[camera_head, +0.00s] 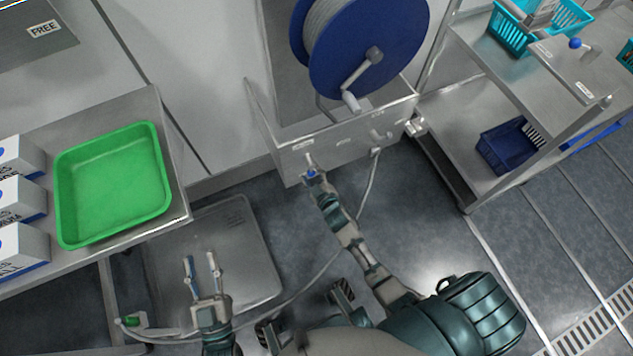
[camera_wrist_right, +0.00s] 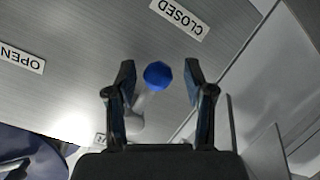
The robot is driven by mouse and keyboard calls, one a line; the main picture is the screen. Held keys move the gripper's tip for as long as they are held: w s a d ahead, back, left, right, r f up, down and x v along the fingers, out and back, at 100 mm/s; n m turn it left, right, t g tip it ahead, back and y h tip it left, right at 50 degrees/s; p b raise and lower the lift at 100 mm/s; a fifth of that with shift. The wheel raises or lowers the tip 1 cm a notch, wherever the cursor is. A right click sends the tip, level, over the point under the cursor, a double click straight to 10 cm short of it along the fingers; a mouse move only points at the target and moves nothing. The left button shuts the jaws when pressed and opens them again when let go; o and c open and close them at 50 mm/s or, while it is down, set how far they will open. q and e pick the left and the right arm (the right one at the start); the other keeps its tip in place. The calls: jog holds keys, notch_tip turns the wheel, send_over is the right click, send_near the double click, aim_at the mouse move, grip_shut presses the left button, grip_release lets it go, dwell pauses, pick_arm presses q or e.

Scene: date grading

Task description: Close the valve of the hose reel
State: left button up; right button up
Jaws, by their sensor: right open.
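The hose reel has a blue drum (camera_head: 362,50) above a grey metal panel (camera_head: 335,145). In the right wrist view, the valve's blue round knob (camera_wrist_right: 158,76) is on a pale lever (camera_wrist_right: 133,118). The knob appears closer to the CLOSED label (camera_wrist_right: 180,18) than to the OPEN label (camera_wrist_right: 22,60). My right gripper (camera_wrist_right: 159,88) is open, its fingers on either side of the knob with visible gaps. In the head view, my right gripper (camera_head: 312,180) is at the panel's lower left and partly hides the valve. My left gripper (camera_head: 202,260) is open and empty, away from the reel.
A green tray (camera_head: 160,205) and white boxes (camera_head: 30,240) stand on a left table. A steel shelf (camera_head: 475,115) at the right holds a turquoise basket (camera_head: 510,38) and a dark blue bin (camera_head: 500,155). A grey hose (camera_head: 366,195) runs across the floor.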

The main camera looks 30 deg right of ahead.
jog(key=v, duration=1.1)
jog(key=shift+a, duration=0.15)
